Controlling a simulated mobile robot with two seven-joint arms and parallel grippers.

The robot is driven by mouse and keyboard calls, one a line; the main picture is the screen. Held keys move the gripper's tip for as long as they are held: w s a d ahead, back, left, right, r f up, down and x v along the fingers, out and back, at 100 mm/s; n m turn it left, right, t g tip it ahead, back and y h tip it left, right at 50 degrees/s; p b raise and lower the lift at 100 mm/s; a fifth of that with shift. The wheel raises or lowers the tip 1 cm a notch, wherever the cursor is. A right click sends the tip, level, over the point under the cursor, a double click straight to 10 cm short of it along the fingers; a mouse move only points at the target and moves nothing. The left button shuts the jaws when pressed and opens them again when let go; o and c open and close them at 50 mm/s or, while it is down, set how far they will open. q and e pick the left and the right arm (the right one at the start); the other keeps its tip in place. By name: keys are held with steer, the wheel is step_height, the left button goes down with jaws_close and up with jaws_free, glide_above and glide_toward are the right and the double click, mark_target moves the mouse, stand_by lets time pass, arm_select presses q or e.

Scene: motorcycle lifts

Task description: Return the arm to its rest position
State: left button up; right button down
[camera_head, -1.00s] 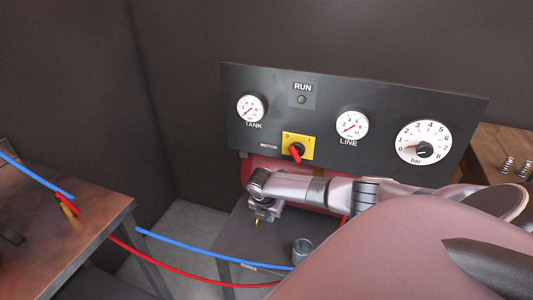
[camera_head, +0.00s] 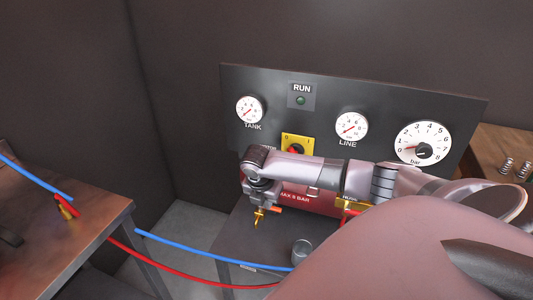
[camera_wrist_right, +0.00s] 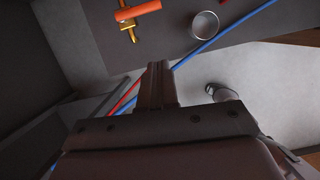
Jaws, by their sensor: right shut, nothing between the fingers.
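My right arm reaches in from the right in the head view and passes in front of the lower part of the dark gauge panel (camera_head: 325,108). Its gripper (camera_head: 261,187) points down above the grey bench, close to a brass valve (camera_head: 258,220) with an orange handle (camera_head: 276,209). In the right wrist view, the fingers (camera_wrist_right: 158,68) are together with nothing between them. There the brass valve (camera_wrist_right: 130,32) and its handle lie apart from the fingertips. My left gripper is not in view.
The yellow motor switch (camera_head: 297,141) is partly hidden by my arm. A red tank (camera_head: 318,204) sits behind it. A glass cup (camera_head: 302,250) stands on the bench.

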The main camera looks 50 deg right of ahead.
steer(key=shift+a, duration=0.1)
stand_by(0.3)
steer(key=s+a+f+m+t+y, duration=0.25)
steer(key=a+f, duration=0.25)
steer(key=a, duration=0.5)
steer(key=s+a+f+m+t+y, duration=0.25)
steer(key=a+f+m, duration=0.2)
steer(key=a, duration=0.45)
steer(key=s+a+r+m+t, duration=0.2)
steer(key=s+a+m+t, duration=0.2)
steer(key=s+m, duration=0.8)
steer(key=shift+s+m, duration=0.2)
steer(key=shift+m, duration=0.2)
steer(key=shift+d, duration=0.1)
